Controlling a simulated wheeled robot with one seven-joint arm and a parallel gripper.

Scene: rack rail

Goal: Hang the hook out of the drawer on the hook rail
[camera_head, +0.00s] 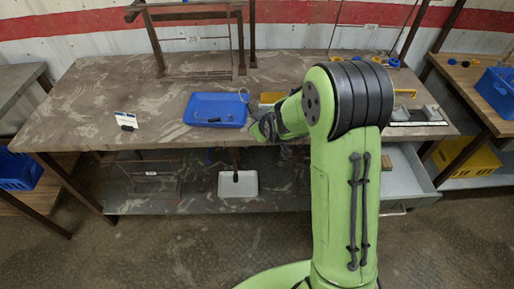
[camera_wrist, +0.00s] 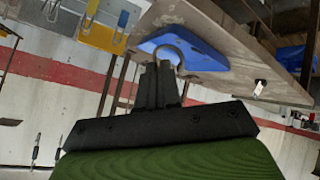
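My gripper (camera_wrist: 160,78) points up the wrist view with its dark fingers close together. A grey, ring-like hook (camera_wrist: 168,50) stands out at the fingertips, and the fingers appear shut on its lower end. In the head view the pale curved hook (camera_head: 243,94) shows near the right end of a blue tray, and my gripper (camera_head: 258,122) is just right of the tray. My arm hides part of the gripper there. A pale open drawer (camera_head: 404,178) is under the table's right side. I cannot tell for certain which part is the hook rail.
The blue tray (camera_head: 213,110) lies on the worn table (camera_head: 90,118); it also shows in the wrist view (camera_wrist: 205,52). A dark metal frame (camera_head: 195,74) stands at the back. A small white card (camera_head: 126,119) stands at left. Yellow and grey pieces (camera_head: 430,113) lie at right. The table's left is mostly clear.

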